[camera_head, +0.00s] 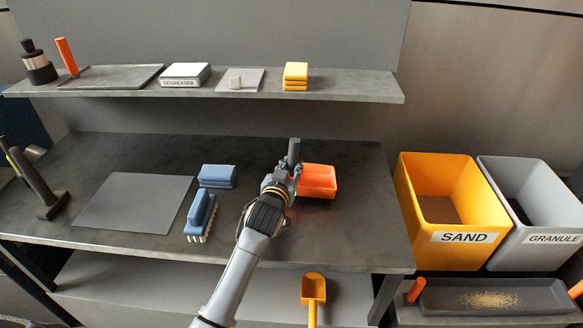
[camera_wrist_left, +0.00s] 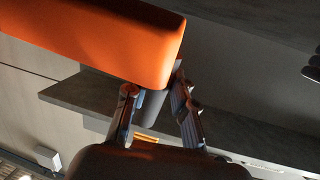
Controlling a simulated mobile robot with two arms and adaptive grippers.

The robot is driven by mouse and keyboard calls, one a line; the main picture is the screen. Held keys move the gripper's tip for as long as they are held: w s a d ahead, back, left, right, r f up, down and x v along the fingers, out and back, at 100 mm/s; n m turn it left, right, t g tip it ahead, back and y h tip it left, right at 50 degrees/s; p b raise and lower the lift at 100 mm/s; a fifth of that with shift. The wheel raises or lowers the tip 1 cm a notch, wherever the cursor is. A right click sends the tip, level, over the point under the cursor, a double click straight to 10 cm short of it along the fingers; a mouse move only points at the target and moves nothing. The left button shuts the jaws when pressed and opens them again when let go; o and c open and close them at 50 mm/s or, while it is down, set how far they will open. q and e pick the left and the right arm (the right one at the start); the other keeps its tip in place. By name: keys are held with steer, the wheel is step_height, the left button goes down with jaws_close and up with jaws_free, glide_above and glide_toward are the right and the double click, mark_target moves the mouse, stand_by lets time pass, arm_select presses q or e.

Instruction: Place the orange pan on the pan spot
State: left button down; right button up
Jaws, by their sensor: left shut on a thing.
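The orange pan (camera_head: 318,181) is at the right part of the dark workbench, just right of my left gripper (camera_head: 288,174). A dark grey handle (camera_head: 294,149) stands up at the gripper. In the left wrist view my left gripper (camera_wrist_left: 157,96) is shut on this dark handle, and the orange body of the pan (camera_wrist_left: 95,38) fills the upper left. Whether the pan touches the bench or hangs just above it, I cannot tell. A flat dark grey mat (camera_head: 133,203) lies bare on the bench at left; whether it is the pan spot is not marked.
Blue blocks (camera_head: 217,176) and a blue brush (camera_head: 200,216) lie between the mat and my arm. The shelf (camera_head: 225,101) runs above the bench. The SAND bin (camera_head: 465,239) and GRANULE bin (camera_head: 551,240) stand at right.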

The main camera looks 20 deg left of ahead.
stand_by(0.3)
arm_select(q)
steer(key=c, duration=0.7)
jaws_free()
steer(key=shift+f, duration=0.1)
steer(key=shift+s, duration=0.1)
steer(key=shift+s, duration=0.15)
steer(key=s, duration=0.4)
steer(key=s+r, duration=0.1)
steer(key=s, duration=0.2)
steer(key=s+d, duration=0.1)
steer(key=s, duration=0.3)
steer(key=shift+s+r, duration=0.3)
